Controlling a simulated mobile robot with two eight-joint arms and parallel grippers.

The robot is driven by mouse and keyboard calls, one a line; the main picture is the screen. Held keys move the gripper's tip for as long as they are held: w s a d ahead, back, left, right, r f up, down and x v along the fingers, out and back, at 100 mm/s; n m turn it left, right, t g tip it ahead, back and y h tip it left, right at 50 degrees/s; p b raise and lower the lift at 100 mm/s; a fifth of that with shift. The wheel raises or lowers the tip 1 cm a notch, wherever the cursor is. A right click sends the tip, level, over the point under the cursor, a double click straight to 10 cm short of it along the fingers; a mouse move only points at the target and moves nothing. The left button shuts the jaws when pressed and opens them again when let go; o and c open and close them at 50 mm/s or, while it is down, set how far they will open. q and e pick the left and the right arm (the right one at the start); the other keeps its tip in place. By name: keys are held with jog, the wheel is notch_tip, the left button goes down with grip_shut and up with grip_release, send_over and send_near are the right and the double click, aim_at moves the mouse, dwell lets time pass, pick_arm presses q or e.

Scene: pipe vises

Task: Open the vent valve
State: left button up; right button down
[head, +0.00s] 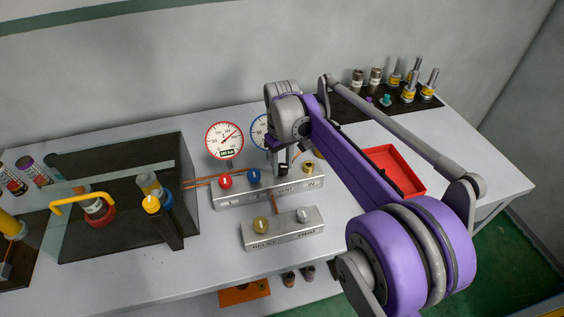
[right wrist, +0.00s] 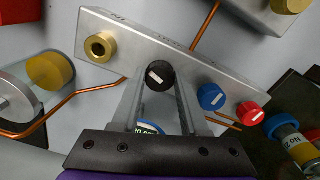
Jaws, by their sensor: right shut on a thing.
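A silver valve block (head: 268,192) stands on the bench with a red knob (head: 225,181), a blue knob (head: 253,176), a black knob (head: 283,168) and a brass fitting (head: 308,167) along it. The lettering on its front is too small to read surely. My right gripper (head: 281,161) reaches down over the block at the black knob. In the right wrist view, the fingers (right wrist: 160,84) of my right gripper are shut on the black knob (right wrist: 160,74), which has a white mark. My left gripper is not in view.
A red-rimmed gauge (head: 224,140) and a partly hidden blue-rimmed gauge (head: 258,131) stand behind the block. A second silver block (head: 284,231) with two knobs is in front. A red tray (head: 394,170) lies right; a dark shielded stand (head: 121,200) lies left.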

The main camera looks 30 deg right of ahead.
aim_at(282, 167)
jog(key=shift+n, duration=1.1)
jog(key=shift+c, duration=2.1)
grip_release()
notch_tip(282, 167, up, 11)
jog(key=p, duration=0.1)
jog(key=shift+f, duration=0.1)
